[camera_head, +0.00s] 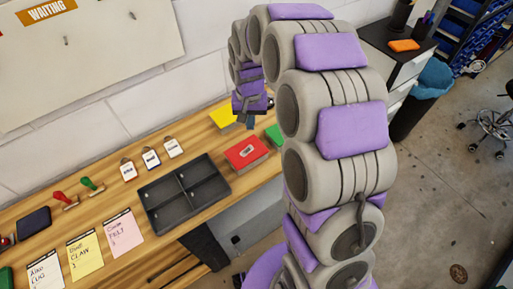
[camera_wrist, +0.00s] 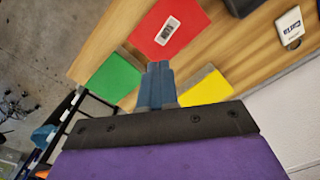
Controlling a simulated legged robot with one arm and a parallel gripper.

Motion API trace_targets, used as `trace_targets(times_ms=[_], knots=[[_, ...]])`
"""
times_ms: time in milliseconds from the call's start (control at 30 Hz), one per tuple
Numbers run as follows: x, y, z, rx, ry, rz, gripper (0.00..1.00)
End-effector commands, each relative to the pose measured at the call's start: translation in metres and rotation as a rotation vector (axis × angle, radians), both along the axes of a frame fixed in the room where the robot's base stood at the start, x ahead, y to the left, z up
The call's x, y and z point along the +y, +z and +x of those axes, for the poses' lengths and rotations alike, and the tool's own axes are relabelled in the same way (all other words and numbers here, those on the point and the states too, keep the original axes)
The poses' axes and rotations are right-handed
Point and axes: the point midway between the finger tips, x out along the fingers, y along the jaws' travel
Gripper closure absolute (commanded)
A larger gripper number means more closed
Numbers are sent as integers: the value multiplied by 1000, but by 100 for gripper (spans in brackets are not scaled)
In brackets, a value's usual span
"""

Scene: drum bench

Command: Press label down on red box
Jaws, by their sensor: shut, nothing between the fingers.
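The red box (camera_head: 238,158) lies on the wooden bench, right of the dark tray, and also shows in the wrist view (camera_wrist: 150,40). A small white label (camera_head: 246,150) with a dark printed patch lies on its top; the wrist view shows the label (camera_wrist: 169,28) slightly askew to the box edges. I cannot tell whether it lies fully flat. My gripper (camera_wrist: 157,68) is shut and empty, its blue fingers together. In the head view my gripper (camera_head: 250,123) hangs beyond the red box, between the yellow and green boxes. It appears apart from the label.
A yellow box (camera_head: 222,117) and a partly hidden green box (camera_head: 273,134) flank my gripper. A divided dark tray (camera_head: 184,193), white tags (camera_head: 151,159), stamps (camera_head: 92,185) and note cards (camera_head: 85,255) occupy the bench further left. The wall is close behind.

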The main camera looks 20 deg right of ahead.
Motion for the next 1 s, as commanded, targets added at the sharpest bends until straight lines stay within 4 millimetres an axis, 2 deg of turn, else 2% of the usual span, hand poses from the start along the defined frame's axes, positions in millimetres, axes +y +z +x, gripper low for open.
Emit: trace_targets(times_ms=[167, 600, 733, 1000], knots=[[7, -14, -1, 5, 5, -6, 100], [-8, -66, -1, 4, 4, 9, 100], [-2, -72, -1, 3, 4, 3, 100], [3, -72, -1, 2, 5, -1, 100]])
